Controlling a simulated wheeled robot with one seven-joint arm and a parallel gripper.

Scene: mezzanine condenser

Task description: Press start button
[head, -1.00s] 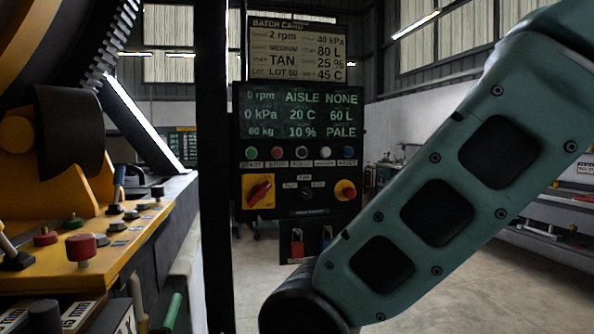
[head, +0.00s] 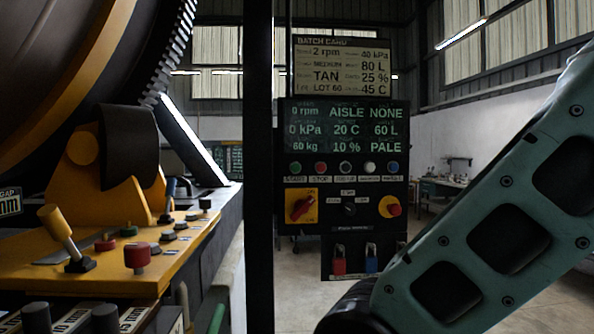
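The start button (head: 295,167) is a small green round button at the left end of a button row on the dark control panel (head: 284,190). A label reading START sits below it. A red stop button (head: 320,167) is just to its right, with more buttons beyond. The display (head: 345,127) above shows 0 rpm, 0 kPa and other values. My green arm crosses the lower right of the head view, its lower end below the panel. My gripper is not in view, so its state and its distance from the button are hidden.
A red rotary switch (head: 303,206) and a red knob on yellow (head: 390,206) sit below the button row. Padlocks (head: 371,259) hang under the panel. A dark post (head: 258,170) stands left of it. A yellow console (head: 110,270) with knobs and levers is at left, under a large drum.

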